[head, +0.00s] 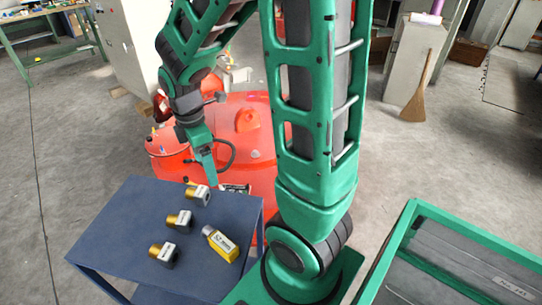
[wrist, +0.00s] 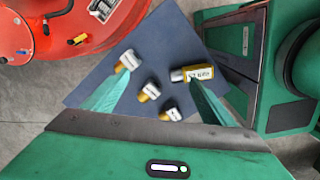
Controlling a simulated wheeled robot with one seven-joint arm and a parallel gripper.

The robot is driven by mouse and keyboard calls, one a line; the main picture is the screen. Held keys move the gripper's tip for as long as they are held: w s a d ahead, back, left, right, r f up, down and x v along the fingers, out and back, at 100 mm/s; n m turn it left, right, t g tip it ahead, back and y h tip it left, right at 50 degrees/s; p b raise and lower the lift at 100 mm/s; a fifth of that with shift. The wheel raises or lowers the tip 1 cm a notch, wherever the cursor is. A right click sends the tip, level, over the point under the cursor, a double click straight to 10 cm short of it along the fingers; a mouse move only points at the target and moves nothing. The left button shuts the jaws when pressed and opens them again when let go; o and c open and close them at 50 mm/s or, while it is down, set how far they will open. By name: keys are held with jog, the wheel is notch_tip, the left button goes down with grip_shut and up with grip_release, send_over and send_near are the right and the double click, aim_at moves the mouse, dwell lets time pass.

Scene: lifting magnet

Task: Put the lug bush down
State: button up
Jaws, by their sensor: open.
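Three similar brass-and-grey labelled parts stand apart on a dark blue table top (head: 128,225): a back one (head: 197,193), a middle one (head: 178,219) and a front one (head: 162,252). I cannot read which is the lug bush. They also show in the wrist view: one by the left fingertip (wrist: 127,61), a middle one (wrist: 149,92) and a lower one (wrist: 171,115). My gripper (head: 211,178) is above the table's back part, near the back part. In the wrist view my gripper (wrist: 160,80) has its fingers wide apart, with nothing held between them.
A red rounded machine (head: 250,125) stands close behind the table. A green-framed case (head: 440,265) is at right. The table's left part is bare.

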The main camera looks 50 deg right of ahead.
jog(key=s+d+r+m, duration=0.3)
jog(key=s+r+m, duration=0.1)
jog(key=s+m, duration=0.5)
jog(key=s+d+r+m, duration=0.4)
jog(key=s+m, duration=0.6)
jog(key=m, duration=0.1)
jog(key=shift+d+y, duration=0.3)
jog(key=shift+y, duration=0.1)
jog(key=shift+w, duration=0.15)
jog(key=shift+w+f, duration=0.25)
jog(key=shift+w, duration=0.25)
